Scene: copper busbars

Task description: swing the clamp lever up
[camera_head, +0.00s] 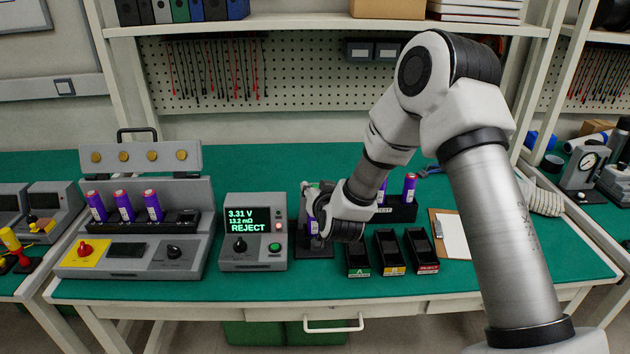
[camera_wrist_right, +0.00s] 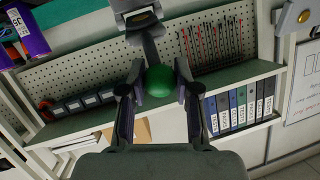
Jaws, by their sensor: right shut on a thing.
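The clamp (camera_head: 302,238) stands on the green bench, just right of the meter, with a purple cell (camera_head: 313,227) upright in it. My right gripper (camera_head: 312,196) reaches in from the right and covers much of the clamp. In the right wrist view, my right gripper (camera_wrist_right: 159,88) is shut on the lever's green ball knob (camera_wrist_right: 160,78), with one finger on each side. The metal lever (camera_wrist_right: 151,48) runs from the knob toward the top of that view. The lever's angle is hard to tell in the head view. My left gripper is not in view.
The meter (camera_head: 253,254) reads 3.31 V and REJECT. A grey station (camera_head: 140,262) with several purple cells stands at left. A black rack (camera_head: 403,211) with purple cells is behind my forearm. Three bins (camera_head: 390,254) and a clipboard (camera_head: 436,240) lie to the right.

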